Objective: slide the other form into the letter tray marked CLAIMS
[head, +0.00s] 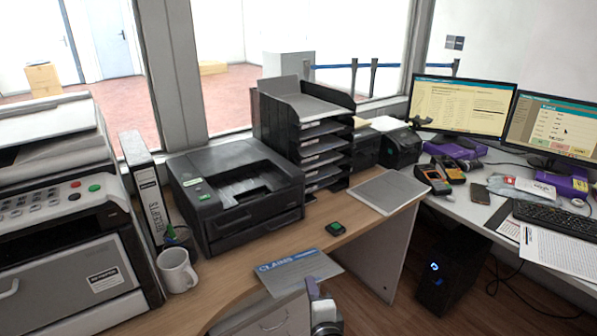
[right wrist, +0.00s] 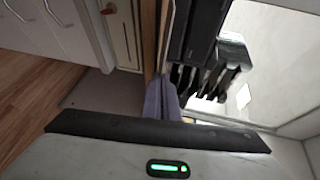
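A form with a blue band lettered CLAIMS (head: 298,268) lies flat at the counter's front edge, its near side reaching past the edge. My right gripper (head: 315,287) is at the form's near right edge, fingers together on it. In the right wrist view my right gripper's lilac fingers (right wrist: 164,96) are closed against each other; the sheet hardly shows edge-on. A black stack of letter trays (head: 322,150) stands behind, several levels high, with tray labels too small to read. My left gripper is not in view.
A grey flat pad (head: 388,191) lies to the right.

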